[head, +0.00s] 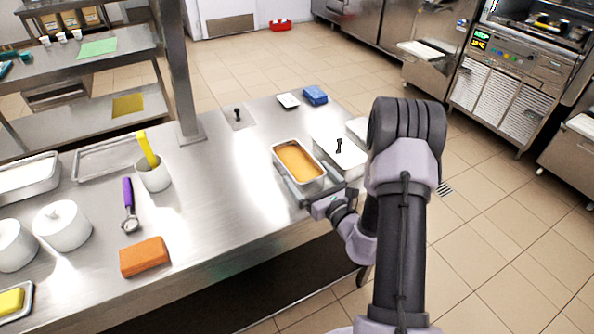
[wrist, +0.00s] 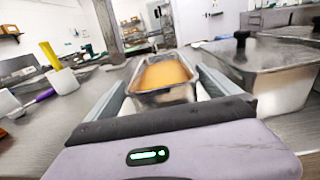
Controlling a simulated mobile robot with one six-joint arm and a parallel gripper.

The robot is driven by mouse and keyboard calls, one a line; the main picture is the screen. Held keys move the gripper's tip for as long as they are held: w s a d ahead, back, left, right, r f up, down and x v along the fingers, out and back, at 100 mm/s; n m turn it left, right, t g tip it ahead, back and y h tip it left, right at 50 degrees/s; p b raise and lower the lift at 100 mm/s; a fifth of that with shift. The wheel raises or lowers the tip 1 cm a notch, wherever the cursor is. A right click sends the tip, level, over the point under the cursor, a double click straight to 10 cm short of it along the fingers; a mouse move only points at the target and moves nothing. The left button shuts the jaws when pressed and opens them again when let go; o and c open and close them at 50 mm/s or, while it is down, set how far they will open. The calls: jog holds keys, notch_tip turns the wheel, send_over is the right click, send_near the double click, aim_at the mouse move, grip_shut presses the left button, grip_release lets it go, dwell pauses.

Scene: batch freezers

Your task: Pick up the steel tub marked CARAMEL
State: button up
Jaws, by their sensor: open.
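An open steel tub (head: 299,162) of orange-brown, caramel-coloured contents sits on the steel table near its front right edge. No marking on it can be read. It also shows straight ahead in the wrist view (wrist: 163,80). My gripper (head: 308,184) is open at the near end of this tub, low over the table. In the wrist view its two fingers (wrist: 165,92) lie spread on the left and right of the tub. I cannot tell whether they touch its walls.
A lidded steel tub with a black knob (head: 340,152) stands close on the right; it looms beside my right finger in the wrist view (wrist: 275,85). A blue block (head: 315,95), orange sponge (head: 144,257), purple-handled scoop (head: 130,207) and white container with a yellow tool (head: 153,176) also lie about. The table's middle is clear.

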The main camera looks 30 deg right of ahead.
aim_at(300, 180)
jog(key=w, duration=0.3)
jog(key=w+b, duration=0.1)
jog(key=w, duration=0.1)
jog(key=shift+w+a+f, duration=0.1)
jog(key=shift+w+f, duration=0.05)
jog(key=shift+f, duration=0.1)
jog(key=c, duration=1.7)
jog(key=shift+r, duration=0.15)
jog(key=shift+c, duration=1)
